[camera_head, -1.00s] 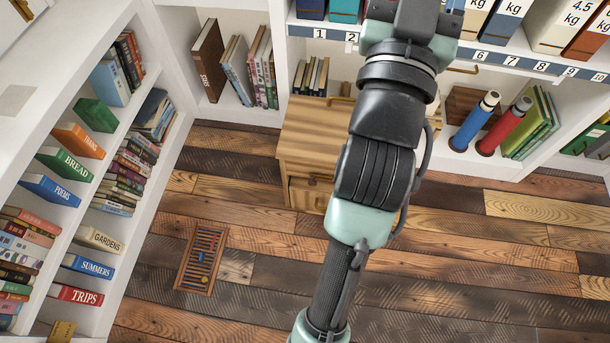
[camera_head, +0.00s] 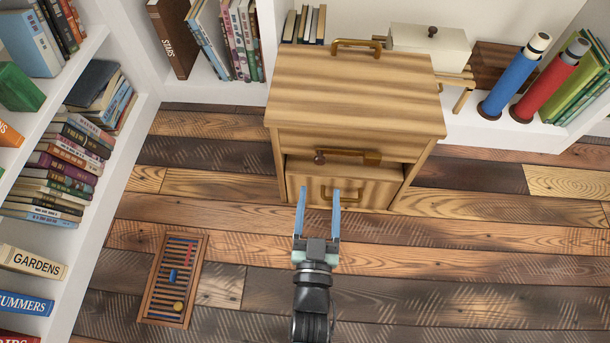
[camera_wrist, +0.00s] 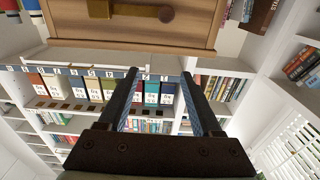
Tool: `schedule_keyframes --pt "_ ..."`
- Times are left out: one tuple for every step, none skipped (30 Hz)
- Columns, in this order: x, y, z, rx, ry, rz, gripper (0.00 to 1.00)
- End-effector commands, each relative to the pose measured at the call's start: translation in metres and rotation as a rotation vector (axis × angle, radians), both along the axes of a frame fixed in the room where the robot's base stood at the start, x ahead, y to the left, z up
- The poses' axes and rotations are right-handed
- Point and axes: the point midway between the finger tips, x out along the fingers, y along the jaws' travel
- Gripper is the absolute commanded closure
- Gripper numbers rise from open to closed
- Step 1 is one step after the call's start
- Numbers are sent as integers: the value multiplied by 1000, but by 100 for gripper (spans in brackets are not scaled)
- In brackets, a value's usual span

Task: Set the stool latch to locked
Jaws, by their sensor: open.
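The stool (camera_head: 355,85) is a striped light-wood block with a brass handle on top, standing on the plank floor. My gripper (camera_head: 319,191) is open and empty, blue fingers pointing toward the stool's front, appearing just below the knob. In the wrist view nothing sits between the fingers (camera_wrist: 159,76).
A slatted wooden board (camera_head: 172,279) lies on the floor at left. Bookshelves line the left and back. Blue (camera_head: 514,77) and red (camera_head: 550,79) cylinders stand at right. Floor at right is clear.

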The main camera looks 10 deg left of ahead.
Motion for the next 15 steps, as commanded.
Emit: schedule_keyframes --pt "-11 -2 -32 -3 18 -2 34" --pt "-15 -3 -41 -5 25 -3 34" --pt "-20 -4 -49 -7 31 -4 34" --pt "-23 -4 -54 -8 35 -5 34" --pt "-26 -5 -59 -9 39 -6 34" --pt "-28 -5 -62 -9 42 -7 34" --pt "-28 -5 -63 -10 43 -7 34" --pt "-28 -5 -64 -10 43 -7 34" --pt "-26 -5 -64 -10 43 -7 34" --pt "-23 -5 -64 -10 42 -7 34" --pt "-20 -6 -64 -10 42 -7 34" --pt "-15 -5 -64 -10 40 -7 34" --pt "-10 -5 -64 -10 39 -7 34" --pt "-5 -5 -64 -10 39 -7 34" --pt "3 -5 -65 -9 38 -8 34"
